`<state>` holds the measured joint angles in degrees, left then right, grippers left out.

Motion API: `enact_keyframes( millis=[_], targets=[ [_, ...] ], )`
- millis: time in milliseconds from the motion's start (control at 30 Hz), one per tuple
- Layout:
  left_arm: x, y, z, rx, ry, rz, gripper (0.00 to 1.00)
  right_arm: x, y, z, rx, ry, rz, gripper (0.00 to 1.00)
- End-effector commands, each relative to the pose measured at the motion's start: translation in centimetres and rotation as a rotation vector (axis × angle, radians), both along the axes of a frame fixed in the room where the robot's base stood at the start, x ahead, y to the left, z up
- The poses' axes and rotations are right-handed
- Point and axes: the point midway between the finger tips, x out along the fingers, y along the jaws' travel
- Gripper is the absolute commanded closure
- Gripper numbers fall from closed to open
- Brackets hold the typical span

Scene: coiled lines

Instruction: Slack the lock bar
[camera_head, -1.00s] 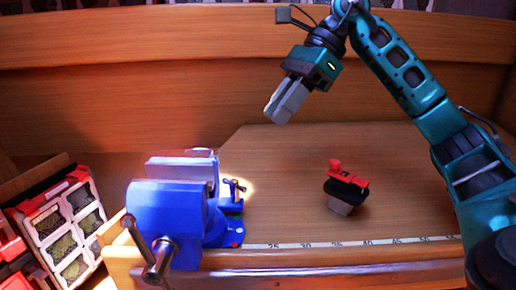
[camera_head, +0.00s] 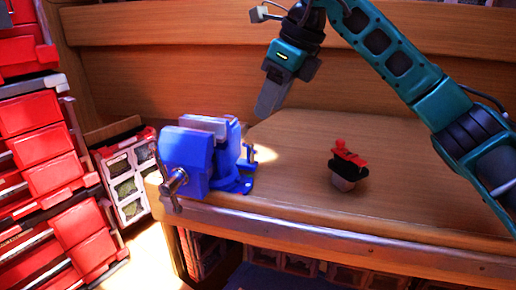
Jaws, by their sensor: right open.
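A blue bench vise (camera_head: 190,150) stands at the left front corner of the wooden workbench. Its grey screw and handle bar (camera_head: 171,186) stick out at the front. A small lock bar with a dark grip (camera_head: 247,152) shows at the right side of its base, partly behind the vise body. My right gripper (camera_head: 268,103) is open and empty, pointing down above the bench, up and to the right of the vise and apart from it. The gap between its fingers is hard to see from this side. My left gripper is out of view.
A red-topped tool with a black and grey body (camera_head: 347,166) stands on the bench (camera_head: 290,190), right of the vise. Red drawers (camera_head: 40,150) and a compartment case (camera_head: 125,178) stand at the left. A wooden back panel rises behind.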

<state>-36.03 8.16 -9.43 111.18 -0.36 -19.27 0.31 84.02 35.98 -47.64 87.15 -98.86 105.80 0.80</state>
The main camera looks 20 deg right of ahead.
Motion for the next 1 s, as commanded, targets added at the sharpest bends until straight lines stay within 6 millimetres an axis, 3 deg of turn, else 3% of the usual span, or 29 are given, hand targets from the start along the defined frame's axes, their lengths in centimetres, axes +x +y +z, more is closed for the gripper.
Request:
enact_keyframes(
  millis=[500,700,1000],
  targets=[
    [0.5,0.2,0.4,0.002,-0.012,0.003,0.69,2.5,2.7,-9.2,0.002,0.005,0.005,0.56],
    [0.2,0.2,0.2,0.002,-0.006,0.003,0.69,3.0,3.1,-10.6,0.002,0.002,0.004,0.56],
    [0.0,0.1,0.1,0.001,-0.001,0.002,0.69,3.0,3.2,-10.8,0.001,0.001,0.005,0.56]
  ],
)
